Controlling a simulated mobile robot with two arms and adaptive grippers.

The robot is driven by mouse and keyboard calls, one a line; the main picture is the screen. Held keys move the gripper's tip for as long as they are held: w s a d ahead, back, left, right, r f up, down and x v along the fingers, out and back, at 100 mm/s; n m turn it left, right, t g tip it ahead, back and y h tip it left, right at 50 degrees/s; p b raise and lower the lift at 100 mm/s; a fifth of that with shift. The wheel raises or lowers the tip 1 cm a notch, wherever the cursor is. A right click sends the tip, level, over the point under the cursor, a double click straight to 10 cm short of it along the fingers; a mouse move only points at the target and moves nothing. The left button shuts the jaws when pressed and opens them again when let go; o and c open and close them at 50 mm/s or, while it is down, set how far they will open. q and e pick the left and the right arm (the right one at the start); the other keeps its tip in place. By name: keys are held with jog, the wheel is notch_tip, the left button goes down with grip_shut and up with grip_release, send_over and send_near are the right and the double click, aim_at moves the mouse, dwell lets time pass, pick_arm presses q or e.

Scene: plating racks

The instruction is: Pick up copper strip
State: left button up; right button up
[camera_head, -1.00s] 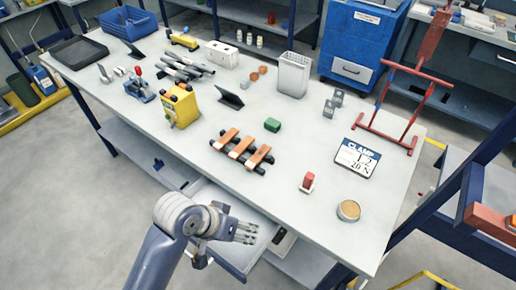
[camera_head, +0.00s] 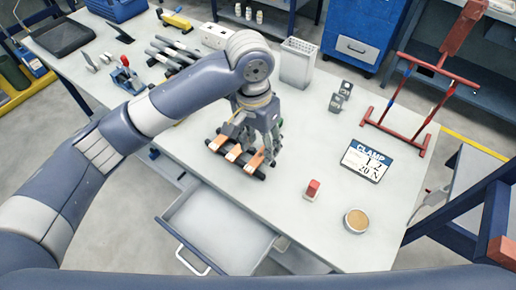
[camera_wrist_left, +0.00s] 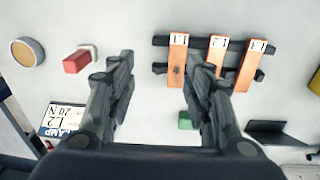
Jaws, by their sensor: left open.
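Three copper strips lie side by side across a dark two-bar rack (camera_wrist_left: 160,40) on the table. In the left wrist view they are labelled L1 (camera_wrist_left: 178,62), L2 (camera_wrist_left: 215,58) and L3 (camera_wrist_left: 250,66). In the head view, strips (camera_head: 216,143) show beside and below my left gripper (camera_head: 258,152). In the left wrist view that gripper (camera_wrist_left: 158,62) is open and empty, its fingers pointing at the table. L1 appears in the gap, close to the right finger. The height above the strips is hard to judge. My right gripper is not in view.
A green block (camera_wrist_left: 185,120) sits near the rack. A red block (camera_head: 313,189), a round tin (camera_head: 357,221), a clamp sign (camera_head: 367,160) and a red stand (camera_head: 415,110) are to the right. An open drawer (camera_head: 215,230) juts out at the front. Tools crowd the left.

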pick_arm(q)
jog(key=w+a+r, duration=0.1)
jog(key=w+r, duration=0.1)
send_over(254, 163)
jog(key=shift+y, duration=0.4)
notch_tip(254, 163, down, 6)
jog(key=shift+r+p, duration=0.1)
jog(key=shift+p, duration=0.35)
notch_tip(254, 163, down, 4)
jog(key=shift+s+f+p, duration=0.1)
jog(key=shift+f+p, duration=0.05)
jog(key=shift+p, duration=0.6)
jog(key=shift+f, duration=0.5)
grip_shut()
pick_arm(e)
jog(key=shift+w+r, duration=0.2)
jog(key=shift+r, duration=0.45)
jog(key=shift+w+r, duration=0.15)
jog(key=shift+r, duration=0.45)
